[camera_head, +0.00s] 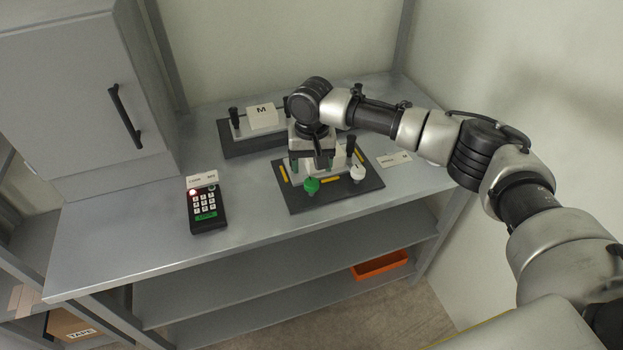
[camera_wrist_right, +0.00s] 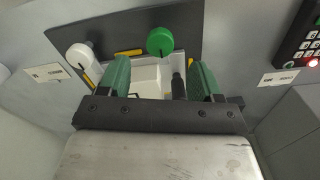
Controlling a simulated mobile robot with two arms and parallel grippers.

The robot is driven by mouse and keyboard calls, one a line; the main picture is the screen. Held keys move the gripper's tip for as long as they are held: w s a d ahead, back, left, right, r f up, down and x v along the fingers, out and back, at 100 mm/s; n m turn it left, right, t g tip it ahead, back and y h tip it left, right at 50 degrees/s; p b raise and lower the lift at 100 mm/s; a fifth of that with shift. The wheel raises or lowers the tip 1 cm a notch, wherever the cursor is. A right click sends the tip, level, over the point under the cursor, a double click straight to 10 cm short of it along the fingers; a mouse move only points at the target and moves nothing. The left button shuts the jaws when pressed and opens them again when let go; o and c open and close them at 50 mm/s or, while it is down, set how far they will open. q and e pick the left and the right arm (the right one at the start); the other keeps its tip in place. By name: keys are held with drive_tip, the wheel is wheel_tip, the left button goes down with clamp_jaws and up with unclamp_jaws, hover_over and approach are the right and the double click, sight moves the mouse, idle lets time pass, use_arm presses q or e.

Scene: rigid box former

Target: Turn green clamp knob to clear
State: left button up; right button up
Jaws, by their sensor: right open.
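The green clamp knob (camera_head: 312,185) sits at the front left of a dark fixture plate (camera_head: 335,194) on the grey bench. In the right wrist view the green knob (camera_wrist_right: 160,41) shows beyond the fingers, with a dark mark on its face. A white knob (camera_head: 357,173) sits at the plate's front right; it also shows in the wrist view (camera_wrist_right: 79,56). My right gripper (camera_head: 323,163) is above the plate, just behind the green knob. Its green-padded fingers (camera_wrist_right: 161,78) are apart and empty, and do not touch the knob. My left gripper is not in view.
A keypad box (camera_head: 206,209) with a red light stands left of the plate. A second fixture (camera_head: 233,146) with a white block marked M (camera_head: 263,117) stands behind. A grey cabinet (camera_head: 75,90) is at the left. A label card (camera_head: 394,159) lies at the right. Bench front is clear.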

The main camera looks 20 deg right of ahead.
sight(312, 183)
wheel_tip(312, 183, down, 6)
drive_tip(key=shift+f, duration=0.1)
drive_tip(key=shift+c, duration=0.3)
drive_tip(key=c, duration=0.9)
drive_tip(key=shift+p, duration=0.3)
